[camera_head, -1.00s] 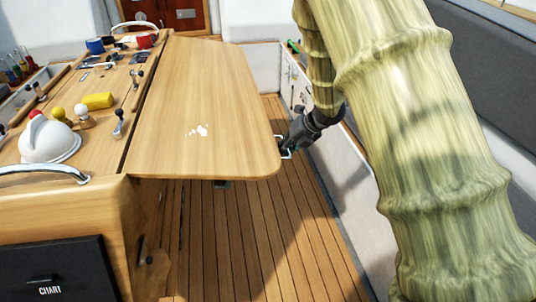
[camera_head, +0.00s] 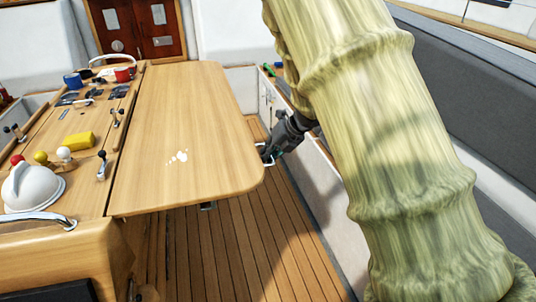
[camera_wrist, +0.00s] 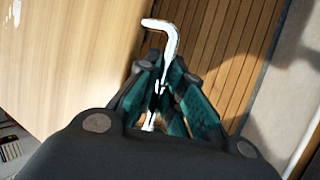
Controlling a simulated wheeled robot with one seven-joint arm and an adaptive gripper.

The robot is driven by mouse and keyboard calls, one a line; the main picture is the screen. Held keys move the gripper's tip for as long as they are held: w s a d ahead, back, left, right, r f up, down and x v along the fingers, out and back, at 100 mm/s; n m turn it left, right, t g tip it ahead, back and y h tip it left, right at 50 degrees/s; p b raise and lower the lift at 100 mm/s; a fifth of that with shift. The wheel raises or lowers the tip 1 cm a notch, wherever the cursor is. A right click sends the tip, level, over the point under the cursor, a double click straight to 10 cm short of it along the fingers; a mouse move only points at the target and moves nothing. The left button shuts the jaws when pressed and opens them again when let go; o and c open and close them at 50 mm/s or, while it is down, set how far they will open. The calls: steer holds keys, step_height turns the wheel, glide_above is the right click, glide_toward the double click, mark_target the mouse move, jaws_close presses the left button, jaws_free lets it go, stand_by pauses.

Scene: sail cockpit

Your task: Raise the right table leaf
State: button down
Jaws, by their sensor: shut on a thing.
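The right table leaf (camera_head: 185,125) is a wide wooden panel hinged along the right side of the cockpit table. In the head view it lies about level with the table top. My gripper (camera_head: 268,154) is at the leaf's right edge. In the wrist view my gripper (camera_wrist: 163,88) is shut on a white metal handle (camera_wrist: 163,32) at the leaf's edge, with the teal finger pads on either side. The leaf also shows at the left of the wrist view (camera_wrist: 70,50). The underside of the leaf is hidden.
The table's middle carries a white dome (camera_head: 33,187), a yellow block (camera_head: 78,141), knobbed levers (camera_head: 104,166) and cups (camera_head: 123,74). A grey bench (camera_head: 465,110) runs along the right. The slatted floor (camera_head: 235,240) below the leaf is clear.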

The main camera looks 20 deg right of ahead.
steer(key=c, duration=1.8)
jaws_free()
steer(key=v, duration=1.2)
steer(key=shift+d, duration=0.1)
